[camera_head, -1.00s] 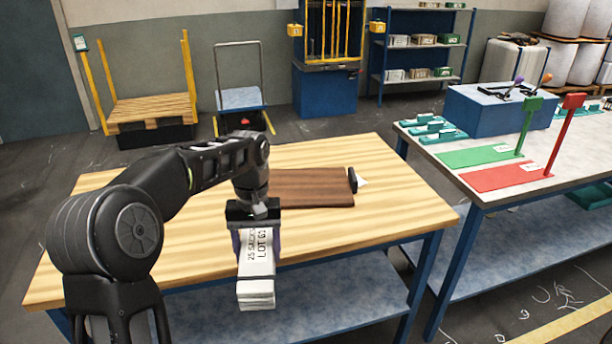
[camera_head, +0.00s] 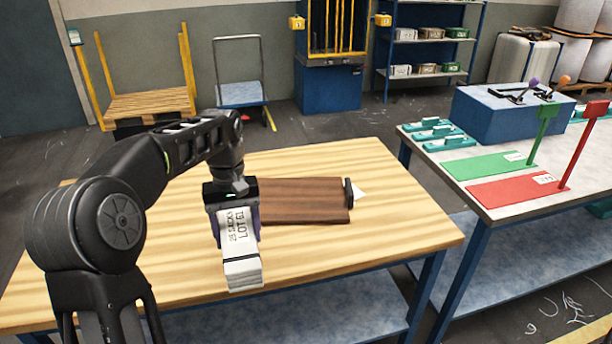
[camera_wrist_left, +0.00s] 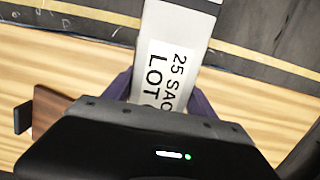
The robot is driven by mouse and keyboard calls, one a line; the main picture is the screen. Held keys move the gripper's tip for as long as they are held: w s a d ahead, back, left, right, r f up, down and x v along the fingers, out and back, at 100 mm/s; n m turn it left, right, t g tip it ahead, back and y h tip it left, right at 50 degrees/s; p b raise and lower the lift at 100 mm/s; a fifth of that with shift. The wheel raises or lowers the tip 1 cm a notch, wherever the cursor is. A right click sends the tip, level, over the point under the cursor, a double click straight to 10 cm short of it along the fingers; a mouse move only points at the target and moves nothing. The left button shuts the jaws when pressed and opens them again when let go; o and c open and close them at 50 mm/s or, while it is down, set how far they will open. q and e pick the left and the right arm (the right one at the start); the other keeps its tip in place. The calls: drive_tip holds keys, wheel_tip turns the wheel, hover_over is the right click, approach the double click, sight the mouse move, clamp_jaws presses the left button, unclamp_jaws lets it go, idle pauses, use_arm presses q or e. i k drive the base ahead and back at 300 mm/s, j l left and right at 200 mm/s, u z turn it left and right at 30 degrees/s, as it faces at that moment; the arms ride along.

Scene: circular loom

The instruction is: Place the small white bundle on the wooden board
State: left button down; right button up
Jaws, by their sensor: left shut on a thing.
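The small white bundle (camera_head: 241,262) has a label reading "25 SACKS LOT G1" and a dark band near its lower end. My left gripper (camera_head: 237,226) is shut on its upper part and holds it over the front of the light wooden table. In the left wrist view the bundle (camera_wrist_left: 180,55) sticks out from between the purple fingers (camera_wrist_left: 160,98). The dark brown wooden board (camera_head: 305,200) lies on the table just behind and right of the gripper, with a black clip at its right end. A corner of the board (camera_wrist_left: 50,108) shows in the wrist view. My right gripper is not seen.
The table (camera_head: 390,215) is clear around the board. A second table at the right holds a green stand (camera_head: 490,165), a red stand (camera_head: 515,188) and a blue box (camera_head: 500,115). A small white piece (camera_head: 359,194) lies by the board's clip.

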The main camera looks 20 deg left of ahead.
sight(297, 197)
drive_tip(key=i, duration=1.1)
